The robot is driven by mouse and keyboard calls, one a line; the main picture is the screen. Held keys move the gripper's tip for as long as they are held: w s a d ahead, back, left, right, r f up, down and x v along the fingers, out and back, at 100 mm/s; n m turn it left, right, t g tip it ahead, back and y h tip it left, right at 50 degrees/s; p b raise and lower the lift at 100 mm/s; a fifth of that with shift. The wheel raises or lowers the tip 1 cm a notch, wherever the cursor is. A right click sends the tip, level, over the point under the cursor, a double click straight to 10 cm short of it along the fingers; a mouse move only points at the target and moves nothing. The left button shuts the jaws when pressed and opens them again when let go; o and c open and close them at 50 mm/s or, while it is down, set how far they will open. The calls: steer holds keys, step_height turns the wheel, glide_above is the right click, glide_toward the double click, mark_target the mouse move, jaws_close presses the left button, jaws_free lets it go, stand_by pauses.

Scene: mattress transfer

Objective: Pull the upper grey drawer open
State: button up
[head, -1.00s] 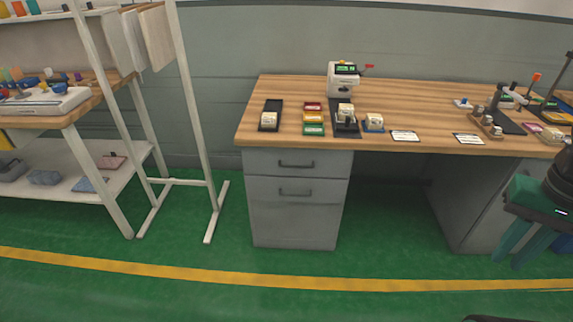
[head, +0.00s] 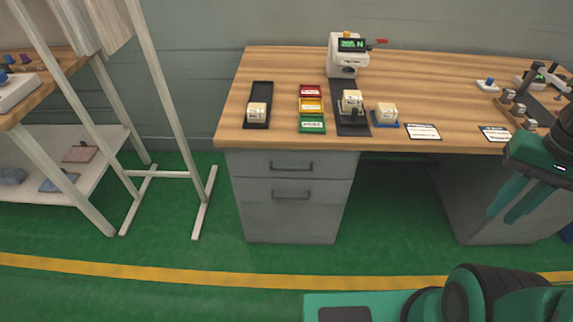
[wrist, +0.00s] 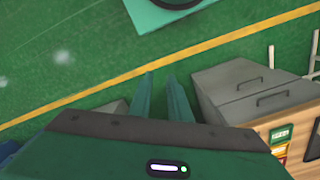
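The upper grey drawer (head: 325,165) is shut, flush in the grey cabinet under the left part of the bench. Its dark bar handle (head: 291,166) is in plain view. In the wrist view the upper drawer (wrist: 243,113) is at the right, its handle (wrist: 272,98) closer to the bench top than the lower one. My gripper (head: 500,216) is at the right in the head view, in front of the bench, well away from the drawer. Its two fingers point downward with a gap between them and nothing held. The wrist view shows the empty gap (wrist: 161,80) too.
The lower drawer (head: 255,215) is shut. The wooden bench (head: 440,90) carries small trays, blocks and a white force gauge (head: 346,60). A white frame (head: 172,172) and shelf stand left. The green floor before the drawers is clear.

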steer(key=shift+d, duration=0.15)
steer(key=m+t+y, duration=0.4)
steer(key=t+y, duration=0.2)
steer(key=y, duration=0.8)
glide_toward(293, 171)
steer(key=a, duration=0.1)
steer(key=x, duration=1.1)
steer(key=shift+w+d+f, duration=0.1)
steer(key=shift+w+d, duration=0.05)
steer(key=shift+c, duration=0.3)
jaws_close()
